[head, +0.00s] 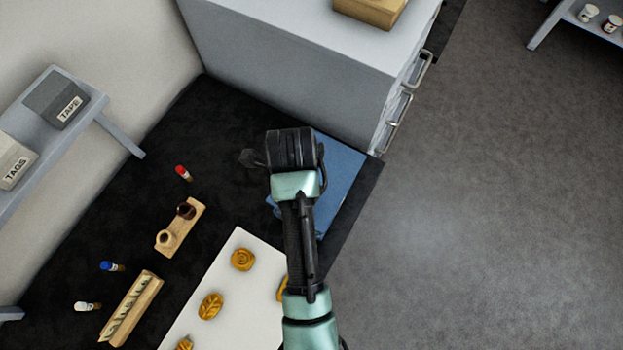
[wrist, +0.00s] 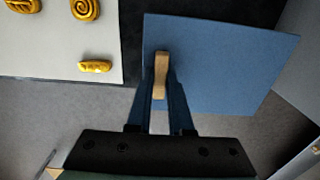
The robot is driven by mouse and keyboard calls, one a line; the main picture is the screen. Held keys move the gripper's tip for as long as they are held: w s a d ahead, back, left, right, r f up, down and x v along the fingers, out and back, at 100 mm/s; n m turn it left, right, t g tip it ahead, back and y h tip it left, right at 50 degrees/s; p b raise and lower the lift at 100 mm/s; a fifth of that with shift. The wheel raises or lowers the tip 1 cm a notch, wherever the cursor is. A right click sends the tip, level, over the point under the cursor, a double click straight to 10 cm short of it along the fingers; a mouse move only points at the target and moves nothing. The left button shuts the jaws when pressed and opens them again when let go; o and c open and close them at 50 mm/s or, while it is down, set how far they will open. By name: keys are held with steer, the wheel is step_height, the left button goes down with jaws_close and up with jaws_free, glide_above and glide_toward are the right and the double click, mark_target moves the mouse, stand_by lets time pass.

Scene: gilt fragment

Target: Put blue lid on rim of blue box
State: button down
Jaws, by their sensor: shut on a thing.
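The blue lid (wrist: 225,65) is a flat square panel with a small upright wooden handle (wrist: 161,75) near its left side in the wrist view. My gripper (wrist: 160,92) has its two fingers closed on either side of this handle. In the head view, a blue surface (head: 342,175) shows beside and under my wrist, at the right end of the dark bench near the grey cabinet. My arm hides much of it. I cannot tell a separate blue box from the lid, nor whether the lid touches a rim.
The grey cabinet (head: 290,65) stands close behind the blue surface. A white board (head: 222,300) with gold ornaments lies in front on the black bench top (head: 205,130). Wooden holders (head: 132,308) and small capped bottles are at left. Open floor (head: 480,220) lies right.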

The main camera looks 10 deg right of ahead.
steer(key=shift+f+p, duration=0.3)
steer(key=shift+f, duration=3.15)
steer(key=c, duration=0.8)
jaws_free()
step_height(320, 180, up, 12)
steer(key=shift+r+p, duration=0.1)
steer(key=shift+p, duration=0.25)
